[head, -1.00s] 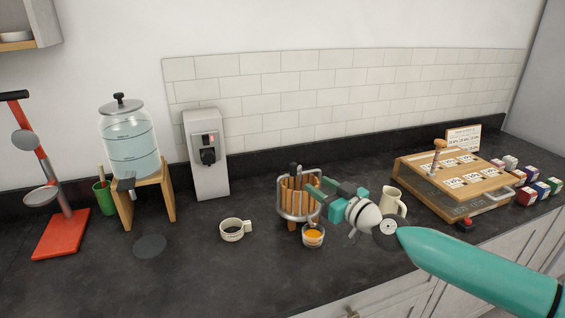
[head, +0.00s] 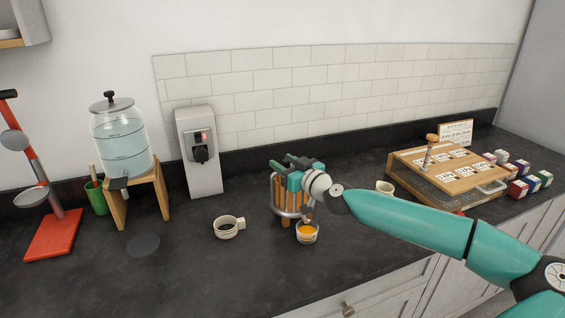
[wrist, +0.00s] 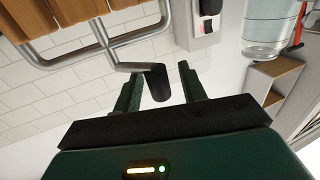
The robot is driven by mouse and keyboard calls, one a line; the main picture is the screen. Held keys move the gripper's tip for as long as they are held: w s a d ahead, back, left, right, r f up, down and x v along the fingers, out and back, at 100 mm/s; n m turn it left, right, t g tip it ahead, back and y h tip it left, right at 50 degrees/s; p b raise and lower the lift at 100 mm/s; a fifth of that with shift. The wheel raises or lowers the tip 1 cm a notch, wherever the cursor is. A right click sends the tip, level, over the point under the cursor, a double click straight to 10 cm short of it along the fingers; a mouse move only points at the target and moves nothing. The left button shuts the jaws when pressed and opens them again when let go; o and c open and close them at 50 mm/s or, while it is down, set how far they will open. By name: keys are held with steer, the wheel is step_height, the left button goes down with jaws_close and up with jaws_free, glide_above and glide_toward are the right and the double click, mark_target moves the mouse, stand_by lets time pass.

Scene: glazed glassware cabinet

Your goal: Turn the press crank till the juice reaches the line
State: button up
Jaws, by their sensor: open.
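The press (head: 286,208) has wooden slats in a metal frame and stands mid-counter; its slats also show in the wrist view (wrist: 40,18). Its crank shows in the wrist view as a metal rod ending in a black handle (wrist: 158,82). My gripper (head: 290,165) is over the top of the press. In the wrist view, my gripper (wrist: 161,88) is open, and the handle appears between its two fingers; I cannot tell whether they touch it. A small glass with orange juice (head: 306,233) stands in front of the press. Its line is too small to make out.
A cup (head: 229,228) stands left of the press and a cream mug (head: 385,187) right, partly behind my arm. A water dispenser (head: 122,140) on a wooden stand and a grey wall unit (head: 200,160) are left. A wooden case (head: 448,172) is right.

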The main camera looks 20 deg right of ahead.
steer(key=shift+w+a, duration=0.15)
steer(key=shift+w, duration=0.4)
steer(key=shift+c, duration=0.2)
jaws_close()
steer(key=shift+w+a+m+h, duration=0.15)
steer(key=shift+m+h, duration=0.15)
steer(key=shift+h, duration=0.3)
